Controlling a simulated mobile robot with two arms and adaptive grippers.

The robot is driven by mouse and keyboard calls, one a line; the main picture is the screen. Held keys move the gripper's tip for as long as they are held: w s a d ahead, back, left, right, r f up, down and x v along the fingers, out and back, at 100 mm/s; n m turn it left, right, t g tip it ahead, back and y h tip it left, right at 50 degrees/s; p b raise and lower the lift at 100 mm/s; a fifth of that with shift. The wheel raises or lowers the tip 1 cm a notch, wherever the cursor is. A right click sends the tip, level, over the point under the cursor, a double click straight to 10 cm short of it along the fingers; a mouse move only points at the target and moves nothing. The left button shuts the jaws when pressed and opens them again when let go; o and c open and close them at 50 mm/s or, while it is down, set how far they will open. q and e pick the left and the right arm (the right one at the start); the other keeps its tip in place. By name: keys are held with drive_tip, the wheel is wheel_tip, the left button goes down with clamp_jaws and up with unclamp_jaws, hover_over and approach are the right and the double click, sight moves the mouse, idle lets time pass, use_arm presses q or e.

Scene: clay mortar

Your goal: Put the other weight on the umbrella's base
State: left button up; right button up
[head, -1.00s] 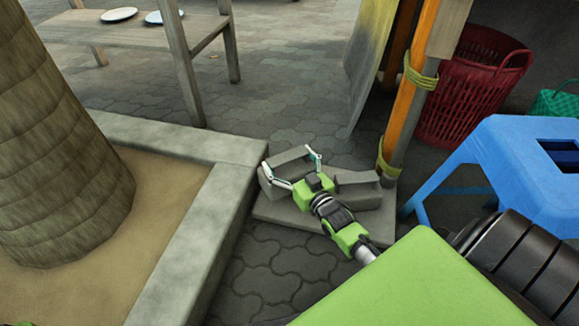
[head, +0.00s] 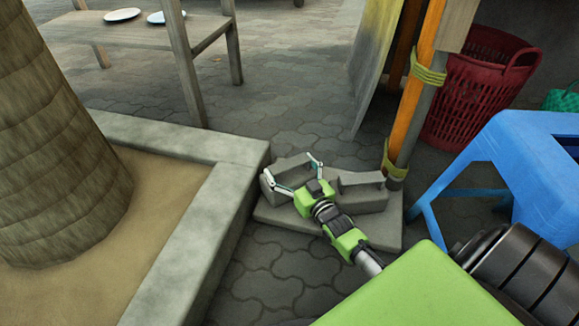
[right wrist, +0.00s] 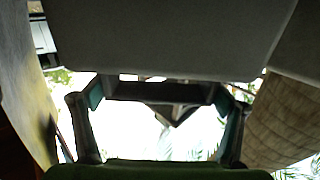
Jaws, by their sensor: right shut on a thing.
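The umbrella's base is a flat grey slab (head: 375,232) on the paving beside the planter's corner. One grey block-like weight (head: 361,181) sits on the right part of the slab. My right gripper (head: 293,176) is shut on the other grey weight (head: 288,163), over the left part of the slab. It appears low, at or just above the slab; contact is hidden. In the right wrist view, the fingers (right wrist: 162,106) stand either side of a dark bar, and a large grey surface fills the top. My left gripper is not in view.
A stone planter edge (head: 215,235) runs close on the left, with a tree trunk (head: 50,140). A tied wooden post (head: 414,90) rises right behind the slab. A blue stool (head: 530,165) and red basket (head: 475,90) stand at the right.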

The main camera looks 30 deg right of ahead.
sight(302, 182)
drive_tip(key=o, duration=1.8)
drive_tip(key=shift+r, duration=0.1)
drive_tip(key=shift+s+r, duration=0.1)
drive_tip(key=shift+s, duration=0.2)
drive_tip(key=s+p, duration=0.1)
drive_tip(key=s, duration=0.1)
drive_tip(key=s+p, duration=0.3)
drive_tip(key=s, duration=0.1)
drive_tip(key=shift+a+p, duration=0.25)
drive_tip(key=shift+p, duration=0.1)
drive_tip(key=shift+s, duration=0.5)
